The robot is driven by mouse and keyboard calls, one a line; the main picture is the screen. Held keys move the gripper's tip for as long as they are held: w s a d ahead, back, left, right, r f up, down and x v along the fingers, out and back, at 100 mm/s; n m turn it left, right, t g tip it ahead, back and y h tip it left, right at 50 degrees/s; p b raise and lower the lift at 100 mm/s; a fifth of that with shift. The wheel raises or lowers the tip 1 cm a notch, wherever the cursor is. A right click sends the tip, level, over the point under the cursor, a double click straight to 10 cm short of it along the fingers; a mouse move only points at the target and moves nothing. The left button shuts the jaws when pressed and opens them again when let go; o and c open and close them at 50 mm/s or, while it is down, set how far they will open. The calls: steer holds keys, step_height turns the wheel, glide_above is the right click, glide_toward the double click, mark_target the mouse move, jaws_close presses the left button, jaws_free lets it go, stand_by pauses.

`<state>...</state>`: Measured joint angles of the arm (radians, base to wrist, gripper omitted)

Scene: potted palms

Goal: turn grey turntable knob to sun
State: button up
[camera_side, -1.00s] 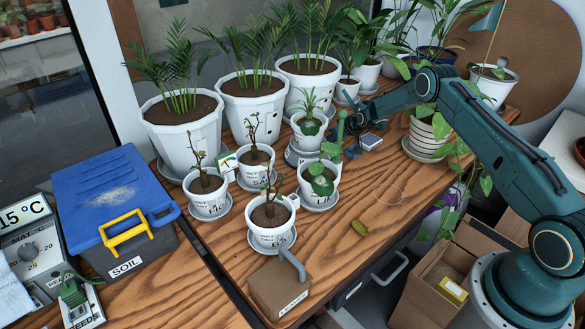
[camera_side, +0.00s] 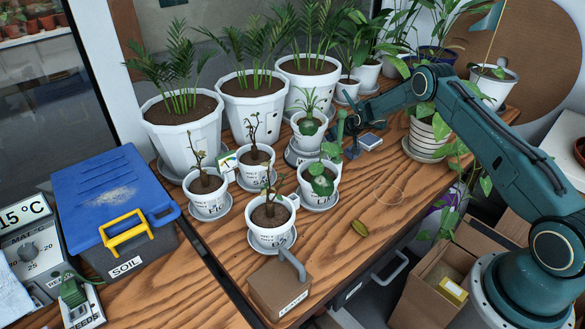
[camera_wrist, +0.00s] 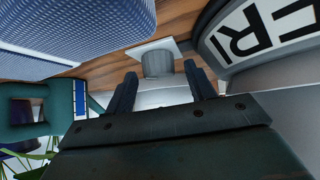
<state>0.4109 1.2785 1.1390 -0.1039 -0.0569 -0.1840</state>
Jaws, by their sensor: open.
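The grey knob (camera_wrist: 157,63) shows in the wrist view as a short round post on a pale square plate (camera_wrist: 172,43). My gripper (camera_wrist: 160,72) is open, with one dark finger on each side of the knob in the picture. I cannot tell whether either finger touches it. In the side view my gripper (camera_side: 352,122) is low over the bench, right of the small white pots, and the knob is not clear there. A grey-rimmed body with large black letters (camera_wrist: 268,28) stands close on the right in the wrist view. No sun mark is readable.
A blue ribbed surface (camera_wrist: 75,30) is close on the upper left in the wrist view. In the side view, a potted plant (camera_side: 309,125) and a small blue-topped block (camera_side: 370,141) are near my gripper. Bare wood (camera_side: 350,205) lies toward the front.

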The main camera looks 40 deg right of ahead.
steer(key=shift+s+r, duration=0.1)
steer(key=v, duration=1.3)
steer(key=shift+s+r, duration=0.2)
stand_by(0.3)
steer(key=shift+d+f+n+y, duration=0.3)
steer(key=shift+d+n+y, duration=0.45)
steer(key=shift+d, duration=0.3)
steer(key=shift+s+d+n+y, duration=0.1)
steer(key=shift+d+n+y, duration=0.6)
steer(key=shift+n, duration=0.25)
steer(key=shift+s+d+r+n+y, duration=0.15)
steer(key=shift+d+n+y, duration=0.15)
steer(key=shift+n, duration=0.3)
